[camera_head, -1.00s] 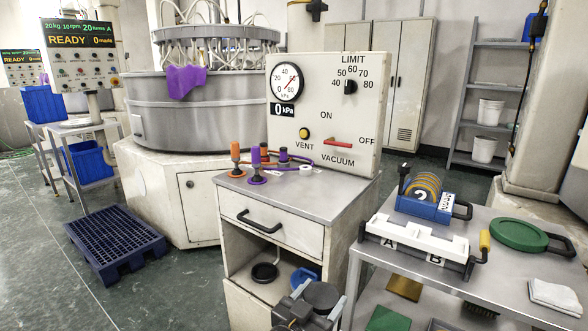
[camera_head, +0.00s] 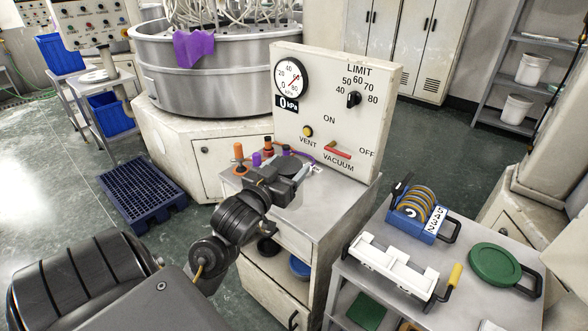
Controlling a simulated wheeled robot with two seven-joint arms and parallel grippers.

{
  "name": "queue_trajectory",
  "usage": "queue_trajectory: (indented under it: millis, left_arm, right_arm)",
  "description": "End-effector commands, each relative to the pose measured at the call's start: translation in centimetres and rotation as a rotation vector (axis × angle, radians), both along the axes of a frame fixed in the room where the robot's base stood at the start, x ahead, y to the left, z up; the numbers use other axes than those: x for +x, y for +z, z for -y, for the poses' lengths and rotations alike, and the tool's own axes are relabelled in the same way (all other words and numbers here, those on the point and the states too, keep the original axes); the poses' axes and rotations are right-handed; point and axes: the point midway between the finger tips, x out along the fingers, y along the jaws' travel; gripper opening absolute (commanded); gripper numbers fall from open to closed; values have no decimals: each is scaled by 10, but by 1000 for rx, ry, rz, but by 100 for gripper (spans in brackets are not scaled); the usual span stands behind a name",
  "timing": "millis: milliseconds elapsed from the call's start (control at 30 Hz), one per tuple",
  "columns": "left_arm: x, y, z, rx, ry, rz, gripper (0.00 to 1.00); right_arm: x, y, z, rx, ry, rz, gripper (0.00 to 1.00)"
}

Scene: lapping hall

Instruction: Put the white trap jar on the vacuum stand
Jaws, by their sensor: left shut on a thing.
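The vacuum stand (camera_head: 320,207) is a pale cabinet with a grey top and an upright panel with gauge, VENT button and red VACUUM lever. My left gripper (camera_head: 285,170) is over its top, close to the panel's lower left. It is shut on a dark round-topped thing (camera_head: 289,164). No white jar body shows; the gripper and the dark top may hide it, and I cannot tell if the held thing touches the stand. My right gripper is not in view.
Orange (camera_head: 239,154) and purple (camera_head: 256,159) fittings crowd the stand top behind and left of the gripper. The top's right front is bare. A side table (camera_head: 457,270) holds a white rack (camera_head: 385,262), a blue disc holder (camera_head: 418,222) and a green disc (camera_head: 494,263).

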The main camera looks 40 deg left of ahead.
Motion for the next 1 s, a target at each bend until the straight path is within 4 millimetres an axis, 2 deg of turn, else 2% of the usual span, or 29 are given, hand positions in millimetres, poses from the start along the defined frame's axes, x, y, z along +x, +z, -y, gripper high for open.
queue_trajectory:
  millis: [133,233,500,567,767,833,1000]
  left_arm:
    - [0,3,-1,0,2,2,27]
    - [2,-2,-2,4,-1,3,27]
    - [22,-18,-11,10,2,8,27]
    - [39,-18,-18,-3,5,-1,27]
    - [88,-39,-37,-3,3,0,27]
    - [98,-57,-41,-4,2,-3,27]
    - [117,-82,-49,0,2,-1,27]
  right_arm:
    - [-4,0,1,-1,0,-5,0]
    - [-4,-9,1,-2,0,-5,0]
    - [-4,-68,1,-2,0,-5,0]
    - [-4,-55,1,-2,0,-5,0]
    - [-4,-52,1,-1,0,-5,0]
    - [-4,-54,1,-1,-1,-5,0]
    - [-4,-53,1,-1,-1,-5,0]
